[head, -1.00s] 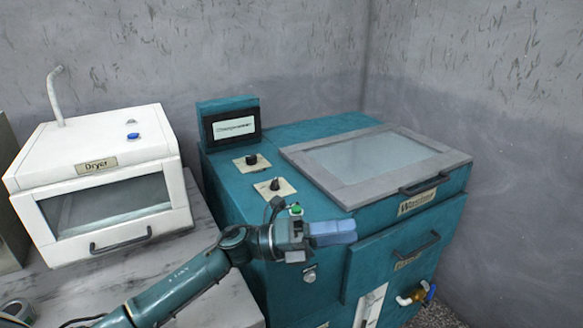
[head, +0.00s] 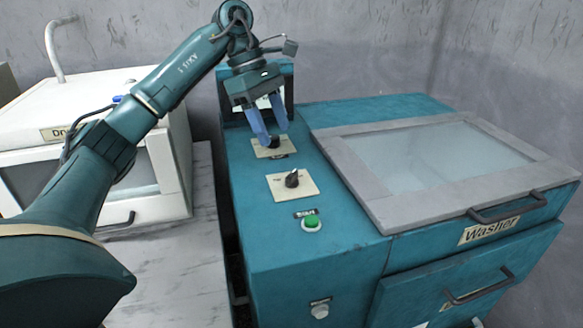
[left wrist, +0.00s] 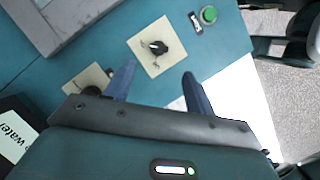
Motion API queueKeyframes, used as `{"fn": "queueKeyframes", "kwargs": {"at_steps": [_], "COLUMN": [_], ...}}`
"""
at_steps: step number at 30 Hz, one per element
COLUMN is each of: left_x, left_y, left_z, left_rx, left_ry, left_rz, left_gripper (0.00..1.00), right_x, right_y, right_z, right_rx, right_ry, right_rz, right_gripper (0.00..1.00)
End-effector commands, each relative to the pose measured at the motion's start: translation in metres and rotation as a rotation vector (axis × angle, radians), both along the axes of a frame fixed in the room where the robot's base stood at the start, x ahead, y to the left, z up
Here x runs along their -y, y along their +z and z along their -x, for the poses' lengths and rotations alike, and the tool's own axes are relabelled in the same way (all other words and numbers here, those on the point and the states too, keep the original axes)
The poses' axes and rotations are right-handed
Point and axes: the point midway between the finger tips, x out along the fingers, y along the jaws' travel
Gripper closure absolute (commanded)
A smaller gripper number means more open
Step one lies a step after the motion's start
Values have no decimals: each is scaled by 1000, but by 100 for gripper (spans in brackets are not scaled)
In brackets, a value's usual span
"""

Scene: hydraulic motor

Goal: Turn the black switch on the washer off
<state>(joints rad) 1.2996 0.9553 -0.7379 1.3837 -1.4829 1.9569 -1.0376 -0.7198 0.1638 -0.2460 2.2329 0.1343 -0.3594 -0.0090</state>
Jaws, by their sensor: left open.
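The teal washer (head: 285,225) stands at the right of the head view, with two black rotary switches on cream plates on its top. The rear black switch (head: 274,142) is partly hidden by my left gripper. The front black switch (head: 292,180) is in full view. My left gripper (head: 270,138) points down with its blue fingers apart, at or just above the rear switch; contact cannot be told. In the left wrist view, the front switch (left wrist: 158,47) lies beyond the fingers, and the rear switch (left wrist: 92,91) is partly covered by the gripper. My right gripper is not in view.
A green button (head: 312,223) sits in front of the switches. The washer's grey-framed glass lid (head: 385,208) is shut on the right. A display box (head: 289,85) stands behind my gripper. The white dryer (head: 177,125) is at the left, partly behind my arm.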

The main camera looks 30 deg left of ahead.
Motion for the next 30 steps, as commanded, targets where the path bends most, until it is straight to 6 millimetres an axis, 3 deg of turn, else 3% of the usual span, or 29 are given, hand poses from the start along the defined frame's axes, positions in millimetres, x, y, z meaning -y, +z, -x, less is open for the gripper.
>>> {"fn": "queueKeyframes", "kwargs": {"at_steps": [6,12,18,26,30], "left_x": [19,31,36,37,37], "left_y": [-46,-74,-86,-87,-87], "left_z": [-1,-2,-3,-3,-3], "left_rx": [-4,-1,0,1,1], "left_ry": [-1,1,1,1,1], "left_rz": [0,1,2,3,3], "left_gripper": [45,45,45,45,55], "right_x": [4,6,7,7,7], "right_y": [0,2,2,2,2], "right_z": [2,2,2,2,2], "right_rx": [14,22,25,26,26], "right_ry": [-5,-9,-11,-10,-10], "right_rz": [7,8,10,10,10], "right_gripper": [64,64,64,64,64]}}
